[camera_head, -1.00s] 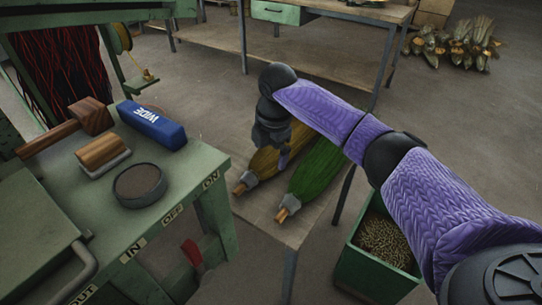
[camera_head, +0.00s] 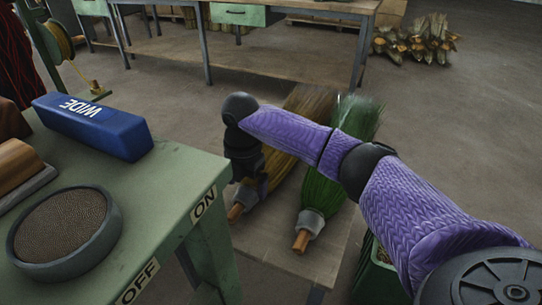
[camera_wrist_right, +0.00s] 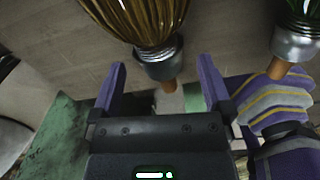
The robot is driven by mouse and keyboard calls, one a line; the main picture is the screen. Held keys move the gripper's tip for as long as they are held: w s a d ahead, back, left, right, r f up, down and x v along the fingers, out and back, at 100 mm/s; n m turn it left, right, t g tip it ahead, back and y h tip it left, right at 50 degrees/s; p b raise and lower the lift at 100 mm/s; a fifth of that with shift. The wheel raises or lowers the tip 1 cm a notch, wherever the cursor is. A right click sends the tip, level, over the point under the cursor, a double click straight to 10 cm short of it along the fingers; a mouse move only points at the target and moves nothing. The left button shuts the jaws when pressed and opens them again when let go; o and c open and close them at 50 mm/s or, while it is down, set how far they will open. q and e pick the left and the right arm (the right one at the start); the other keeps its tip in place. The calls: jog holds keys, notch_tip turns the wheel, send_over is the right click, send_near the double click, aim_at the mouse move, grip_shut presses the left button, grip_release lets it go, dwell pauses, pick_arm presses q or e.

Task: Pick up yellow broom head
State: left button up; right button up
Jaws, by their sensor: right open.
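The yellow broom head (camera_head: 277,168) lies on a low wooden table, with its grey collar and wooden stub towards me. My right arm crosses above it and hides part of its bristles. In the right wrist view the yellow broom head (camera_wrist_right: 140,18) is at the top, its collar and stub lying between the spread fingers in the picture. My right gripper (camera_head: 252,178) is by the collar end and also shows in the wrist view (camera_wrist_right: 163,70); it is open. I cannot tell how far the fingers are above the collar. My left gripper is not in view.
A green broom head (camera_head: 320,190) lies close on the right of the yellow one. The green machine table (camera_head: 165,190) with a blue WIDE block (camera_head: 95,125) and a round dish (camera_head: 65,232) stands at left. A green bin (camera_head: 377,275) is at right, partly behind my arm.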

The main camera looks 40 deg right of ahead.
notch_tip(320, 180, down, 4)
jog(key=b, duration=0.3)
jog(key=shift+w+d+f, duration=0.1)
jog(key=shift+w+f, duration=0.05)
jog(key=shift+f, duration=0.25)
jog(key=shift+r, duration=0.35)
jog(key=shift+c, duration=1.4)
jog(key=c, duration=1)
grip_shut()
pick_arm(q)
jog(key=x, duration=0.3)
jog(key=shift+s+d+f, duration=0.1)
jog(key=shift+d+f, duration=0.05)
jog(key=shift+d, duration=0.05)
